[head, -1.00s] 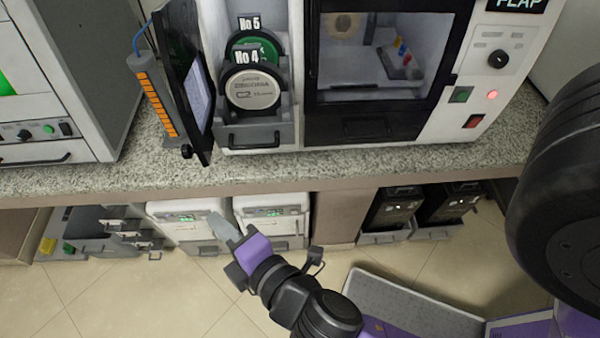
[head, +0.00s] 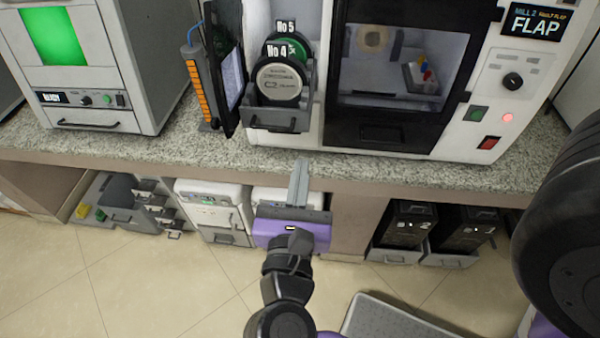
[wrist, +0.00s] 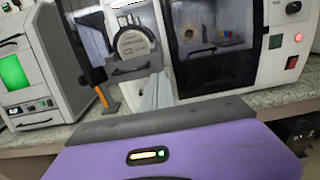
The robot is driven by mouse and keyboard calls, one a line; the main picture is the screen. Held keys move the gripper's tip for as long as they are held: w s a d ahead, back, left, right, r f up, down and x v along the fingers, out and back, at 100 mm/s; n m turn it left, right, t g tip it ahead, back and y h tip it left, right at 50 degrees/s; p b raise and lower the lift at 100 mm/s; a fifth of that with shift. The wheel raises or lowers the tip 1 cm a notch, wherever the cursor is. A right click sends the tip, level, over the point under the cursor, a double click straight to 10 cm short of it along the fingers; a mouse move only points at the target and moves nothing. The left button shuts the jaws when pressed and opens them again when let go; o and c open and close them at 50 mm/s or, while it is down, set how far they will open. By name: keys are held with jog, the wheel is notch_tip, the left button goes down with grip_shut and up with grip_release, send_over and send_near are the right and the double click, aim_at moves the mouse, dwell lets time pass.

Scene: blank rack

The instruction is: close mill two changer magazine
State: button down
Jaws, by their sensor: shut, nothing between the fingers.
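Mill two (head: 485,90), a white machine with a "MILL 2 FLAP" sign, stands on the granite counter. Its changer magazine (head: 284,116) is a grey drawer with a handle, left of the dark window, pulled out toward me. It holds round discs marked No 4 (head: 279,80) and No 5 (head: 283,48). My gripper (head: 298,180) is shut and empty, low in front of the counter edge, below the magazine and apart from it. In the wrist view the gripper fingers (wrist: 155,95) point up toward the magazine (wrist: 138,73).
A dark door panel (head: 227,70) stands open left of the magazine, beside an orange-striped column (head: 201,90). Another machine with a green screen (head: 52,38) stands further left. White units (head: 215,205) and dark bins (head: 408,230) sit under the counter (head: 130,147).

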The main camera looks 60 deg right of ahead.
jog(key=p, duration=0.1)
send_near(312, 93)
jog(key=shift+f, duration=0.65)
jog(key=shift+a, duration=0.1)
jog(key=shift+w+d+r+p, duration=0.1)
jog(key=shift+w+d+p, duration=0.05)
jog(key=shift+d+p, duration=0.15)
jog(key=p+x, duration=0.6)
jog(key=x, duration=0.5)
jog(key=shift+d, duration=0.1)
jog(key=shift+w+d+f, duration=0.1)
jog(key=shift+d+f, duration=0.1)
